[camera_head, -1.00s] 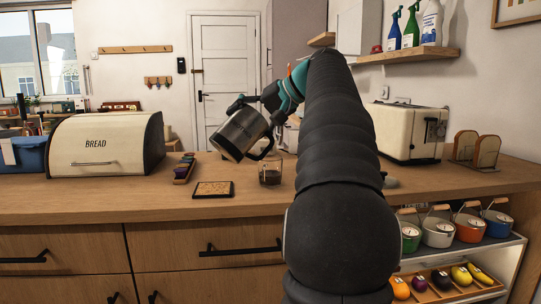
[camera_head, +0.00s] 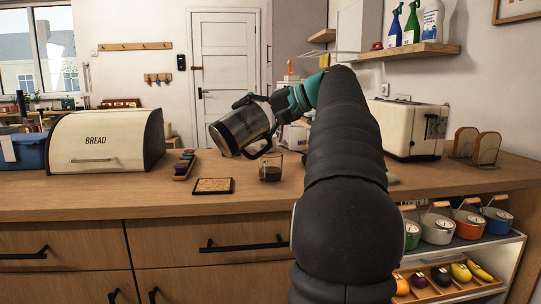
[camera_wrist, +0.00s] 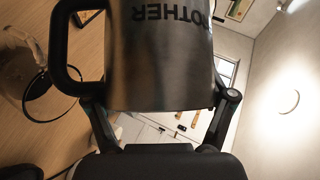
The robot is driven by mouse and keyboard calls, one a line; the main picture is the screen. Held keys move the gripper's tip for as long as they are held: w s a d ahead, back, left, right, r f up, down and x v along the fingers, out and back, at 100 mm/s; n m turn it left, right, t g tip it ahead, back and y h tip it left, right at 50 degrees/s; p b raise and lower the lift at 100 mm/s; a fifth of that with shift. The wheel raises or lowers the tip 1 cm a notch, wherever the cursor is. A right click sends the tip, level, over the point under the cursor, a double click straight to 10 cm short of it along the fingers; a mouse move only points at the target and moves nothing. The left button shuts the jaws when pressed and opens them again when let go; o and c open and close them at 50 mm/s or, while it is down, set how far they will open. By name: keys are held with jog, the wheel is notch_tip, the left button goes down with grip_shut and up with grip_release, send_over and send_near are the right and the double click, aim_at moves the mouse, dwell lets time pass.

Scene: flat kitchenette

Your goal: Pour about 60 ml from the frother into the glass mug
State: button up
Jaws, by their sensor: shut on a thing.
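The steel frother (camera_head: 241,130) is held tilted in the air above the counter, its black handle on the lower right side. My gripper (camera_head: 268,101) is shut on it. In the wrist view the frother (camera_wrist: 160,65) fills the middle with upside-down lettering, between my gripper's fingers (camera_wrist: 162,104). The glass mug (camera_head: 270,172) stands upright on the counter, below and slightly right of the frother and apart from it, with dark liquid low inside. It seems to show at the left of the wrist view (camera_wrist: 18,68). The frother's contents are hidden, and no stream is visible.
A dark-framed tan board (camera_head: 213,186) lies left of the mug. A narrow tray of coloured items (camera_head: 183,168) and a cream bread bin (camera_head: 105,140) stand farther left. A toaster (camera_head: 407,130) stands right of my arm. The counter front near the mug is clear.

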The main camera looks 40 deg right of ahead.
jog(key=shift+d+f+m+t+y+b, duration=0.2)
jog(key=shift+f+m+t+y+b, duration=0.1)
jog(key=shift+f+m+y+b, duration=0.15)
dwell(0.7)
jog(key=shift+r+y+p, duration=0.15)
jog(key=shift+y+p, duration=0.1)
jog(key=shift+p, duration=0.1)
dwell(1.2)
jog(key=shift+d+r+m+t, duration=0.1)
jog(key=shift+d+m+t, duration=0.2)
jog(key=shift+d+m, duration=0.15)
dwell(0.9)
jog(key=shift+a+y, duration=0.1)
jog(key=shift+y, duration=0.2)
